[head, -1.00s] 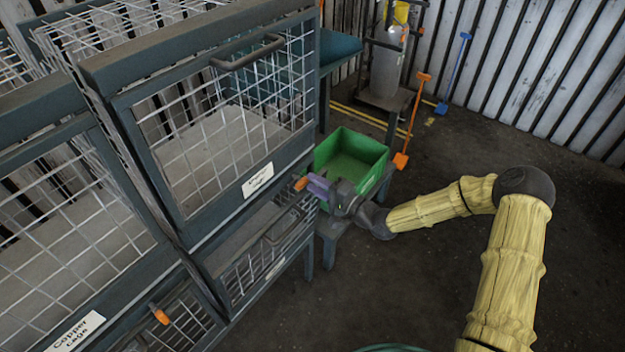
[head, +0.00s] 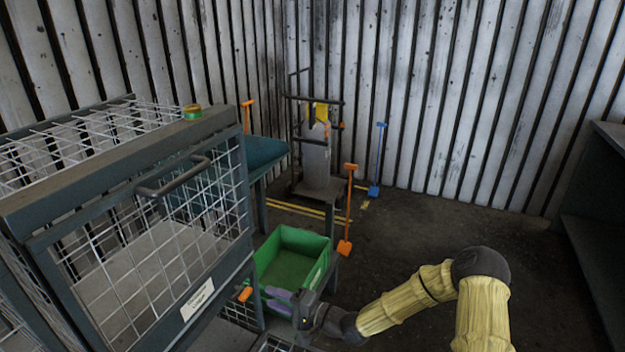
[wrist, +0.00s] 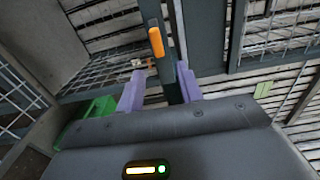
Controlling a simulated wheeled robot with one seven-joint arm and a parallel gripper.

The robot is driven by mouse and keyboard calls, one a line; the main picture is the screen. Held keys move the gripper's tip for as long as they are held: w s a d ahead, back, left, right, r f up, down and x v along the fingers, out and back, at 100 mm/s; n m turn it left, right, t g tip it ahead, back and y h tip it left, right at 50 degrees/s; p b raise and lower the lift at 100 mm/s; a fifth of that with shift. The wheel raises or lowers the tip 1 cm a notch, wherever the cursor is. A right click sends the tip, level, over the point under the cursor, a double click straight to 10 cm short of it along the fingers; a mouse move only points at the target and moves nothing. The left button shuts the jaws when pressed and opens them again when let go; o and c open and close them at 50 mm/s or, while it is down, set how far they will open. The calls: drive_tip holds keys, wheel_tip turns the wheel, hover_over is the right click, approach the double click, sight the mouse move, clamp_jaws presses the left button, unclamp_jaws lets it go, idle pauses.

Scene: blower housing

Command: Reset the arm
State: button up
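My gripper (head: 272,299) has two purple fingers and is at the right side of the wire cage (head: 218,281), in front of the green bin (head: 290,262). In the wrist view my gripper (wrist: 158,92) is open, its fingers apart with nothing held between them. An orange latch handle (head: 245,293) on the cage's corner is just left of the fingertips. It also shows in the wrist view (wrist: 156,42), beyond the fingers on a dark post. My yellow-sleeved arm stretches in from the lower right.
A cylinder on a trolley (head: 317,160) stands at the back wall. An orange shovel (head: 347,215) and a blue shovel (head: 378,165) stand near it. A green tape roll (head: 192,112) lies on the cage top. A dark shelf unit (head: 600,215) is at right. The middle floor is clear.

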drive_tip(key=s+d+f+n+g+h, duration=0.1)
drive_tip(key=d+f+n+h, duration=0.25)
drive_tip(key=d+h, duration=0.45)
drive_tip(key=s+d+r+n+h, duration=0.1)
drive_tip(key=s+d+r+h, duration=0.25)
drive_tip(key=d, duration=0.35)
drive_tip(key=s+d+r+h, duration=0.3)
drive_tip(key=d+h, duration=0.1)
drive_tip(key=d, duration=0.4)
drive_tip(key=s+d+r+g+h, duration=0.1)
drive_tip(key=s+d+r, duration=0.2)
drive_tip(key=s, duration=0.3)
drive_tip(key=s+d+r+g+h, duration=0.1)
drive_tip(key=s+d+r, duration=0.2)
drive_tip(key=s+r, duration=0.15)
wheel_tip(320, 180, up, 15)
drive_tip(key=p, duration=1.6)
drive_tip(key=shift+s+a+g, duration=0.15)
drive_tip(key=shift+s+g, duration=0.15)
drive_tip(key=shift+s, duration=0.15)
drive_tip(key=shift+m+y, duration=0.25)
drive_tip(key=shift+w, duration=0.1)
